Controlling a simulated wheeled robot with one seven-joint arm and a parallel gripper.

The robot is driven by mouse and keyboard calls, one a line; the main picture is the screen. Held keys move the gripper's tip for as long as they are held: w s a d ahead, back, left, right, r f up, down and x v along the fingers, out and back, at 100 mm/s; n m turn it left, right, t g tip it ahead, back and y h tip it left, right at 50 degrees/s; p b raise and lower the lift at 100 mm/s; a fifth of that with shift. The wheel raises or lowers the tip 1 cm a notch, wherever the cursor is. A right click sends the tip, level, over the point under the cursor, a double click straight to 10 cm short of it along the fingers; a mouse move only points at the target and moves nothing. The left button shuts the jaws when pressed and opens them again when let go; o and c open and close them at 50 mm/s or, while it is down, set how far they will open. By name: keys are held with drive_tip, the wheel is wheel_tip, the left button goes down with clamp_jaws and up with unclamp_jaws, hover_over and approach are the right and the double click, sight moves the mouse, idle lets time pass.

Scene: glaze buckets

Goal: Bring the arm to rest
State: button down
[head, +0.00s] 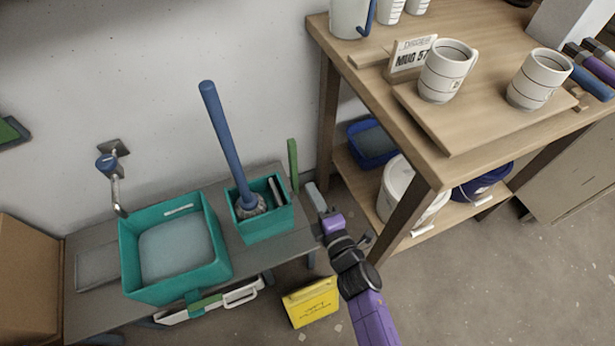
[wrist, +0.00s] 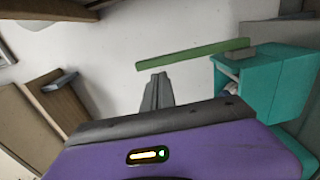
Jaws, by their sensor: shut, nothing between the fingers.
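My arm is purple and black and reaches up from the bottom of the head view. My gripper (head: 316,197) is at its far end, just right of the small teal bin and near the right end of the low grey bench. In the wrist view the fingers of my gripper (wrist: 158,88) are together, with nothing between them. A green upright strip (head: 293,164) stands by the teal bin (head: 262,222). In the wrist view the green strip (wrist: 193,54) lies past the fingertips, and the teal bin (wrist: 262,88) is to the right.
A wooden table (head: 447,146) stands close on the right, with mugs on top and a white bucket (head: 410,192) on its shelf. A larger teal basin (head: 218,262) and a blue-handled brush (head: 226,130) are left.

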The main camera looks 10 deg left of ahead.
drive_tip(key=shift+p+v, duration=0.45)
drive_tip(key=shift+v, duration=1.75)
drive_tip(key=shift+f, duration=0.1)
